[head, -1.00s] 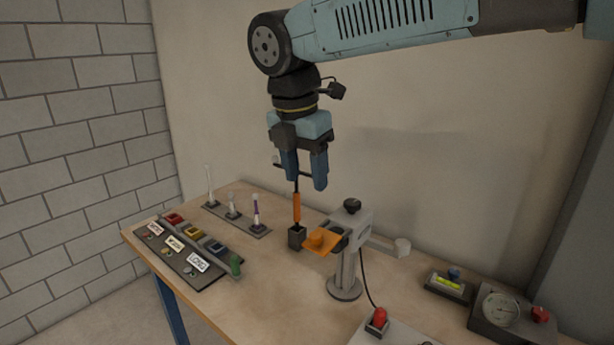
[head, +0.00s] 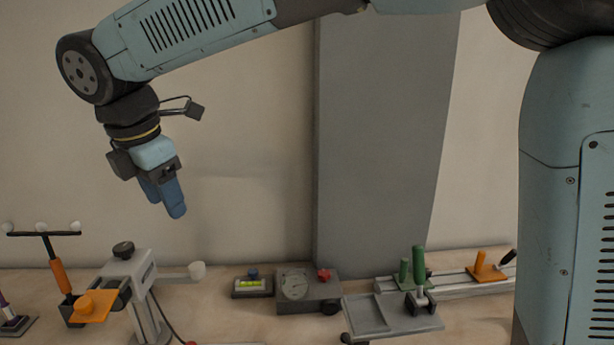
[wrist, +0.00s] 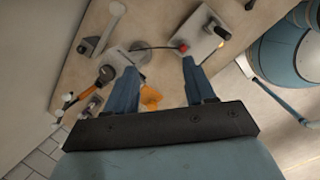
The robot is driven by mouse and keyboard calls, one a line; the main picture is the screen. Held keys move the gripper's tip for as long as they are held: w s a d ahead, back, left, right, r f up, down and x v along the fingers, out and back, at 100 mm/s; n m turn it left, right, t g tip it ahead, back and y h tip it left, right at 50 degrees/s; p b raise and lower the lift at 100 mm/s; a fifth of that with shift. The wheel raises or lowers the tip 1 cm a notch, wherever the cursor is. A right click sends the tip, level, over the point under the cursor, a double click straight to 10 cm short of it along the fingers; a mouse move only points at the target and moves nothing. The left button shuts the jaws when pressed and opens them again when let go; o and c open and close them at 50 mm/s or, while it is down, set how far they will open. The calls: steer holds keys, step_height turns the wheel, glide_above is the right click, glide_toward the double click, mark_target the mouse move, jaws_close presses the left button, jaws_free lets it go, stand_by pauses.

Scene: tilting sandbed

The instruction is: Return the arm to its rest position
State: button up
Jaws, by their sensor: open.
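My gripper (head: 165,197) hangs in the air at the upper left in the head view, above the back of the bench and clear of everything on it. Its two blue fingers point down. In the wrist view the fingers (wrist: 158,85) are apart with nothing held between them. My arm reaches across the top of the head view from the right. Below the gripper stands a grey post stand (head: 140,285) with an orange plate (head: 92,307). An orange-handled tool (head: 61,276) with a dark crossbar and white balls stands upright left of it.
On the bench stand a level block (head: 252,286), a dial gauge box (head: 308,290), a grey tray (head: 385,315) with a green-handled piece (head: 419,268), and a rail (head: 450,284) with an orange slider (head: 487,268). A grey wall panel (head: 385,150) is behind. The air around the gripper is free.

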steer(key=w+d+m+t, duration=0.1)
steer(key=w+d+m, duration=0.2)
steer(key=d+m, duration=0.7)
steer(key=w+d+m, duration=0.3)
steer(key=d+m, duration=0.1)
steer(key=d, duration=1.3)
steer(key=s+d+f+m, duration=0.1)
steer(key=s+d+m, duration=0.2)
steer(key=d+m, duration=0.2)
steer(key=s+d+f+m+t, duration=0.1)
steer(key=s+d+f+m, duration=0.1)
steer(key=d+m, duration=0.3)
steer(key=s+d+f+m, duration=0.2)
steer(key=d+m, duration=0.3)
steer(key=d, duration=0.6)
steer(key=shift+s+d+f, duration=0.15)
steer(key=shift+s+f, duration=0.1)
steer(key=shift+s, duration=0.6)
steer(key=shift+c, duration=1.1)
